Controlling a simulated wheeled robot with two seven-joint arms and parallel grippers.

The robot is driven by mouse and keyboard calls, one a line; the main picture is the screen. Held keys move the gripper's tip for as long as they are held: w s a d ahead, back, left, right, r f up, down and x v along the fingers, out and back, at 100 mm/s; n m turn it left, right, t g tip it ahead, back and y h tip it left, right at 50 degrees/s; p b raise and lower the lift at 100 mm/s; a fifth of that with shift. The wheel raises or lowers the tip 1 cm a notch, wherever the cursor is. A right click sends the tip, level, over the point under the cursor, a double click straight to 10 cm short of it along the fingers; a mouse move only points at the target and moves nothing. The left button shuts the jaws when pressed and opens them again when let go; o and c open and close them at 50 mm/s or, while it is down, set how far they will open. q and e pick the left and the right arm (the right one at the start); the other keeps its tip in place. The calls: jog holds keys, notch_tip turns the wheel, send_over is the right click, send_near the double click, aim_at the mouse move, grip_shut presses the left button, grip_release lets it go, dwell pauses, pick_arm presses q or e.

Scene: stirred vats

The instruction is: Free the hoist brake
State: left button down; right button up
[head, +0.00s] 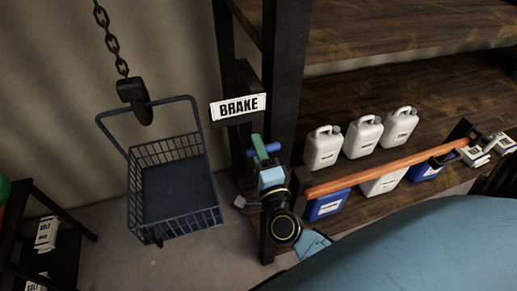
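A white sign reading BRAKE (238,107) is fixed to a dark post at the centre. Just below it is a green bar (258,146), slanted, with a short blue piece crossing it; I cannot tell whether these are the brake's lever or finger parts. My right gripper (266,160) is right at this spot, its light blue body below the green bar. Its fingers are too small and covered to tell whether they are shut on it. A dark wire basket (174,190) hangs from a hook (134,98) on a chain (110,38) at the left. My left gripper is not in view.
Wooden shelves (390,85) stand at the right, with several white jugs (363,137) and blue jugs (326,205). An orange bar (385,179) runs across the shelf front. A dark stand (62,245) with labelled packets is at the lower left.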

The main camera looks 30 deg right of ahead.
jog(key=b+v, duration=0.4)
jog(key=v, duration=0.9)
jog(key=shift+s+f, duration=0.1)
jog(key=shift+s, duration=0.05)
